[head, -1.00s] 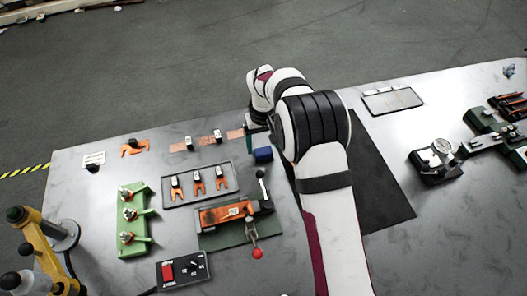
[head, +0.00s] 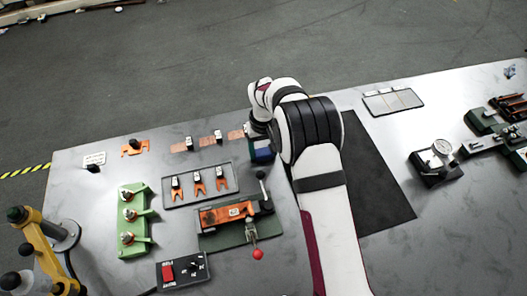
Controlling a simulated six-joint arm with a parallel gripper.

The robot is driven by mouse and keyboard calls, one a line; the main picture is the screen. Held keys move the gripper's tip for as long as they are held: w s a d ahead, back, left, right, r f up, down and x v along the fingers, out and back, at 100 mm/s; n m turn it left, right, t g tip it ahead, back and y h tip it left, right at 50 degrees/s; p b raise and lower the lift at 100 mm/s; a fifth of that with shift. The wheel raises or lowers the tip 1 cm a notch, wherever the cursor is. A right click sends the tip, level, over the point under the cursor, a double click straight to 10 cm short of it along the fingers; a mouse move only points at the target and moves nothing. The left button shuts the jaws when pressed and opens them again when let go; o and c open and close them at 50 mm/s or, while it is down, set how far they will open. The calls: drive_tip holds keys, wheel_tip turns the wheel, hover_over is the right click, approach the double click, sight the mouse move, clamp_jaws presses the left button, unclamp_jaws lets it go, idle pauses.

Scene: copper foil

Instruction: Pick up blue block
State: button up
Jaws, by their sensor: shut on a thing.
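The blue block (head: 262,155) is on the grey table, just right of the slotted dark tray and above the green fixture. My gripper (head: 260,143) is at the block, shut on it, with the wrist above. The fingers are mostly hidden by the wrist, and the upper part of the block is covered. I cannot tell whether the block is clear of the table.
A dark tray (head: 165,203) with several orange-ended parts lies close on the left. A green fixture with a red-knobbed lever (head: 257,254) stands in front. Copper foil strips (head: 181,147) lie behind the tray. A black mat (head: 385,205) lies under and right of my arm.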

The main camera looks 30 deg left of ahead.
sight(264, 152)
wheel_tip(264, 152, up, 4)
drive_tip(key=shift+d+r, duration=0.1)
drive_tip(key=shift+r, duration=0.15)
drive_tip(key=d+r, duration=0.2)
drive_tip(key=d, duration=0.1)
drive_tip(key=w+d+r, duration=0.1)
drive_tip(key=d+r, duration=0.1)
drive_tip(key=d, duration=0.2)
drive_tip(key=w+d+r, duration=0.1)
drive_tip(key=d+r, duration=0.1)
drive_tip(key=d, duration=0.2)
drive_tip(key=shift+w+d+r, duration=0.1)
drive_tip(key=shift+d+r, duration=0.05)
drive_tip(key=shift+r, duration=0.1)
